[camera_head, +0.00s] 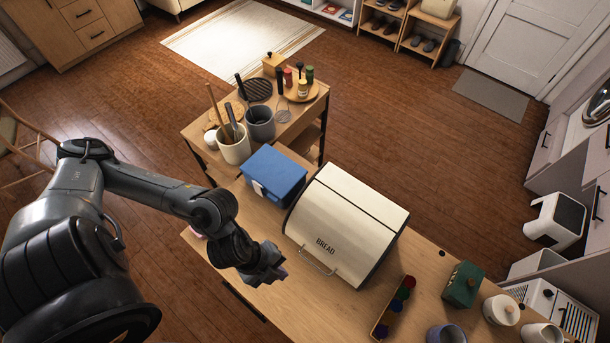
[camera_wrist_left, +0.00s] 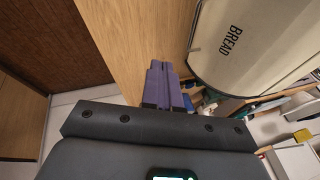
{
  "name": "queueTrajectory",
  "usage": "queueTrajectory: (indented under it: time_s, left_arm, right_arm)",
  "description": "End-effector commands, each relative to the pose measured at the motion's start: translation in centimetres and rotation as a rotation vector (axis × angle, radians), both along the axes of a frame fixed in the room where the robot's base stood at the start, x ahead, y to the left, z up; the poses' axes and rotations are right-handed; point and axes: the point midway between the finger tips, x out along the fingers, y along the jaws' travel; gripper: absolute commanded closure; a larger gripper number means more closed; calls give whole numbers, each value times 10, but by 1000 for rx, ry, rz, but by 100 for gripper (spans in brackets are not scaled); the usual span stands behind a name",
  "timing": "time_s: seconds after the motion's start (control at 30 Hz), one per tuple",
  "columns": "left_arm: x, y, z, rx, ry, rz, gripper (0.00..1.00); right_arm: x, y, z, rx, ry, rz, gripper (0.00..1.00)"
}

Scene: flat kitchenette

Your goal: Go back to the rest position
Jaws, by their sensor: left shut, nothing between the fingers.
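My left gripper (camera_head: 268,277) is over the front part of the wooden counter (camera_head: 260,312), just left of the bread box (camera_head: 345,222). In the left wrist view its two purple fingers (camera_wrist_left: 163,88) lie together, shut, with nothing seen between them. The white bread box also shows in that view (camera_wrist_left: 235,62), to the right of the fingers, with its lid down and "BREAD" on its front. My left arm reaches in from the left of the head view. My right gripper is not in view.
A wooden cart (camera_head: 200,142) beyond holds utensil pots and jars. To the right are a tray of coloured items (camera_head: 393,308), a green box (camera_head: 462,284) and a white lidded jar (camera_head: 501,310). Floor lies open behind.

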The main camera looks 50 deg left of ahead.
Motion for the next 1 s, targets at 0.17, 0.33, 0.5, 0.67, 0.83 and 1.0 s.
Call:
queueTrajectory:
  time_s: [0.17,0.33,0.5,0.67,0.83,1.0]
  left_arm:
    - [-18,-16,10,-43,41,6,100]
    - [-27,-68,40,-201,79,69,100]
    - [3,-119,96,-414,63,311,100]
    - [52,-116,138,-519,25,657,100]
    - [81,-65,150,-494,38,1054,100]
    - [74,-5,134,-369,119,1357,100]
  right_arm:
    - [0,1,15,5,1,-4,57]
    - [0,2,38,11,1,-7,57]
    - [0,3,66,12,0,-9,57]
    - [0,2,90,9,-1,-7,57]
    - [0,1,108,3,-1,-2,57]
    - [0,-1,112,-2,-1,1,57]
